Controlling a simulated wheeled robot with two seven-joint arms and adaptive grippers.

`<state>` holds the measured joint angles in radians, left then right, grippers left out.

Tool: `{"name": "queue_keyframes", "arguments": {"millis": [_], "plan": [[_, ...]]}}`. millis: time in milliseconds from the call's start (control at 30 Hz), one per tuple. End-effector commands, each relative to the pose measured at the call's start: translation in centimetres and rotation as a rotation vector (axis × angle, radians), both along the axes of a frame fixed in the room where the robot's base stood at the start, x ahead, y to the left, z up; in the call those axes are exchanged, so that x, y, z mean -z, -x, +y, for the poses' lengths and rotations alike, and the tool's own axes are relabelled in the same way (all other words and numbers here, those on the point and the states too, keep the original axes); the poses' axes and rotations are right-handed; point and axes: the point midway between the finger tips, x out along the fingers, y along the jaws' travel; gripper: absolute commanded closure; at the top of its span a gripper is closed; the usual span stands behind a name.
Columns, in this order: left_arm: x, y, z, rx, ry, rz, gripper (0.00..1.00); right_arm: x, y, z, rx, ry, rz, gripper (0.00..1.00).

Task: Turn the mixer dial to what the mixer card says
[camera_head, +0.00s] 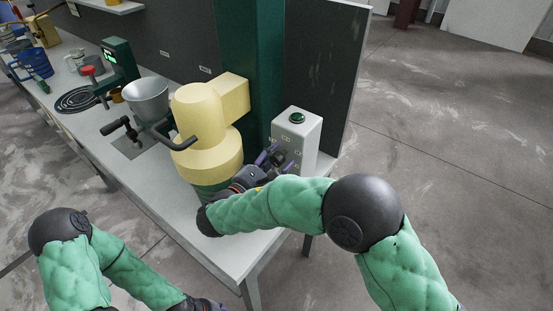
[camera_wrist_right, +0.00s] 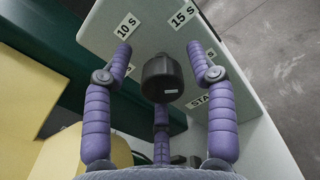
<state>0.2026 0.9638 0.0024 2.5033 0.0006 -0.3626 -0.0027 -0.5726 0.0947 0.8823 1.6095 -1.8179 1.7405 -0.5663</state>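The light grey control box (camera_head: 299,135) stands at the right end of the bench, with a green button on top and small labels on its front. In the right wrist view the black dial (camera_wrist_right: 162,78) sits on the box face, with "10 s" (camera_wrist_right: 126,26) and "15 s" (camera_wrist_right: 182,16) labels beyond it. My right gripper (camera_head: 277,155) is at the box front. Its purple fingers (camera_wrist_right: 160,62) are spread on either side of the dial, with gaps showing. My left gripper (camera_head: 207,304) is low at the bottom edge, mostly cut off. I cannot make out the mixer card.
The yellow mixer (camera_head: 207,120) stands just left of the box, close to my right gripper. A grey bowl (camera_head: 147,97), a green device (camera_head: 120,62) and a blue container (camera_head: 36,64) are farther left on the bench (camera_head: 160,185). A dark panel (camera_head: 325,75) rises behind the box.

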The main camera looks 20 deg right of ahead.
Motion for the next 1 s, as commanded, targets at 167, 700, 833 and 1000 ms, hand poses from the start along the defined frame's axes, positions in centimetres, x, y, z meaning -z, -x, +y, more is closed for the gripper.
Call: {"name": "queue_keyframes", "arguments": {"millis": [167, 700, 833, 1000], "plan": [[0.00, 0.00, 0.00, 0.000, 0.000, 0.000, 0.61, -0.02, 0.02, 0.00, 0.001, -0.001, -0.001, 0.96], [0.77, 0.01, 0.00, 0.000, 0.000, 0.000, 0.61, -0.19, 0.06, -0.09, 0.003, -0.086, -0.116, 0.96], [0.72, 0.01, 0.00, 0.000, 0.000, 0.000, 0.61, -0.25, 0.06, -0.10, 0.004, -0.085, -0.115, 0.96], [0.72, 0.00, 0.00, 0.000, 0.000, 0.000, 0.61, -0.28, 0.04, -0.10, 0.004, -0.085, -0.115, 0.40]]}}
